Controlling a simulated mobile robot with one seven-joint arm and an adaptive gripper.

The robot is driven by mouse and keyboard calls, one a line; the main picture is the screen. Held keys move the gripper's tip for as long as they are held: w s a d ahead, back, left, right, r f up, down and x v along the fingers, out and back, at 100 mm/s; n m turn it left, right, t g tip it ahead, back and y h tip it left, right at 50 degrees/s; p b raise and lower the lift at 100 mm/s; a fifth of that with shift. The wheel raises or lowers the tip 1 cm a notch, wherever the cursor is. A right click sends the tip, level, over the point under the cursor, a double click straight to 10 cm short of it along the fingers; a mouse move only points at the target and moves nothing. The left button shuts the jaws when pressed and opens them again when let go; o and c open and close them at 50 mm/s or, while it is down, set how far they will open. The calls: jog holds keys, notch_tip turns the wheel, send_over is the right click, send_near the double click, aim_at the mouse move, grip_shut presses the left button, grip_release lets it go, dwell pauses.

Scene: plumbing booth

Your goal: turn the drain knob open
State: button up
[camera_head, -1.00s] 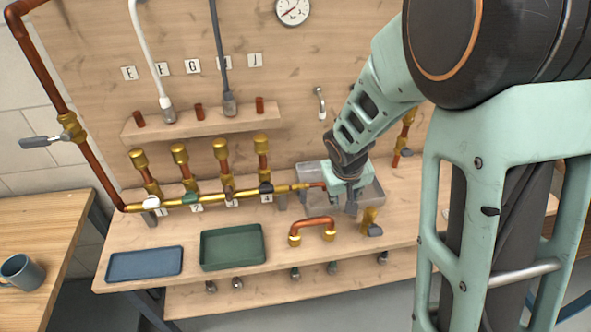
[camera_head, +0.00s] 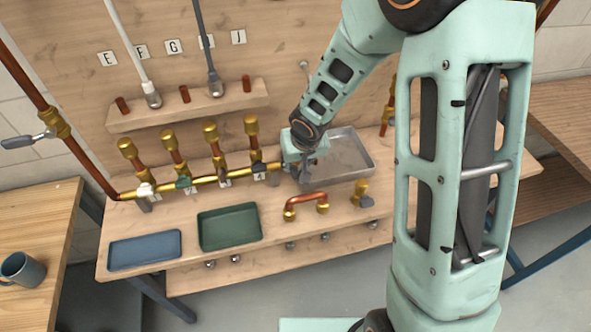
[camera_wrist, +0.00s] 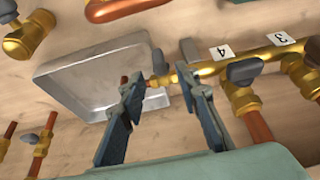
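The brass manifold (camera_head: 205,182) runs along the bench and ends over the left side of a grey metal basin (camera_head: 345,158). In the wrist view, a small dark knob (camera_wrist: 159,63), apparently the drain knob, sits at the manifold's brass end (camera_wrist: 170,77). My gripper (camera_head: 303,172) is at this end of the manifold; its fingers hide the knob in the head view. In the wrist view my gripper (camera_wrist: 160,84) is open, with the brass end and knob showing between and just beyond the fingertips. I cannot tell whether either finger touches the knob.
Upright brass and copper valve branches (camera_head: 212,135) stand close left of my gripper. A copper U-pipe (camera_head: 305,202) and a brass valve (camera_head: 361,190) are in front of the basin. A green tray (camera_head: 230,246) and a blue tray (camera_head: 145,266) lie front left.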

aim_at(295, 169)
jog(key=shift+x, duration=1.85)
jog(key=shift+c, duration=0.7)
grip_shut()
